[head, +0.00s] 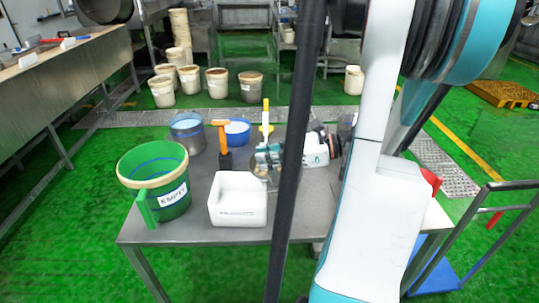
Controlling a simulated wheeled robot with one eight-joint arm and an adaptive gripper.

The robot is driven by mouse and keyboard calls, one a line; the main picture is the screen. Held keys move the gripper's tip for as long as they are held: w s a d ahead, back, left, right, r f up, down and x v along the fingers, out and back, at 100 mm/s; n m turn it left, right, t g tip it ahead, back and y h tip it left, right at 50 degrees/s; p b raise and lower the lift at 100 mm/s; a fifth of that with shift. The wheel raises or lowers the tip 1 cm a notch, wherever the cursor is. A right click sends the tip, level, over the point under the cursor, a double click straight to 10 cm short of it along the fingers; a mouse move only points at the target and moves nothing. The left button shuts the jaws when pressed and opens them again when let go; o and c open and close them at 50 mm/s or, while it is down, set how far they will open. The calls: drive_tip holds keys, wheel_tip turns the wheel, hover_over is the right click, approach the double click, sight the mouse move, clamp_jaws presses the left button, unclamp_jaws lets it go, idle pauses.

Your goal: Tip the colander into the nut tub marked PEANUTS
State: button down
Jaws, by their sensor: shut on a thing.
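The white nut tub (238,205) stands on the metal table, left of the dark pole. The dark print on its front appears to read PEANUTS. My gripper (265,157) is behind and right of the tub, its fingers pointing left. It is shut on a greyish thing (257,168), probably the colander, which is small and partly covered by the fingers. Its full shape and contents cannot be made out. The pole crosses in front of part of my gripper and wrist.
A green bucket (140,178) marked EMPTY stands at the table's left. Behind are a grey-blue pot (187,134), a blue bowl (238,130), an orange-handled tool (223,137) and a yellow upright thing (265,115). The metal table (195,218) is bare between bucket and tub.

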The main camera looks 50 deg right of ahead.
drive_tip(key=shift+w+a+r+g+h+p, duration=0.2)
drive_tip(key=shift+w+a+g+h+p, duration=0.35)
drive_tip(key=shift+p, duration=0.95)
drive_tip(key=shift+w+a+r+g+h+p, duration=0.3)
drive_tip(key=shift+w+g+p, duration=0.4)
drive_tip(key=shift+p, duration=0.8)
drive_tip(key=shift+w+a+f+g+h+p, duration=0.25)
drive_tip(key=shift+w+a+g+h+p, duration=0.3)
drive_tip(key=shift+p, duration=0.5)
drive_tip(key=shift+w+a+f+g+h+p, duration=0.25)
drive_tip(key=shift+w+a+g+p, duration=0.15)
drive_tip(key=shift+w+g+p, duration=0.45)
drive_tip(key=shift+w+a+f+g+h+p, duration=0.65)
drive_tip(key=shift+w+a+f+g+p, duration=0.15)
drive_tip(key=shift+w+p, duration=0.35)
drive_tip(key=shift+w+a+f+g+h, duration=0.35)
drive_tip(key=shift+w+f+g, duration=0.1)
drive_tip(key=shift+f, duration=0.25)
drive_tip(key=shift+w+a+f+g+h, duration=0.25)
drive_tip(key=shift+w+a+f+g, duration=0.15)
drive_tip(key=shift+f, duration=0.25)
drive_tip(key=shift+w+a+f+g+h, duration=0.3)
drive_tip(key=shift+w+f+g, duration=0.15)
drive_tip(key=shift+f, duration=0.25)
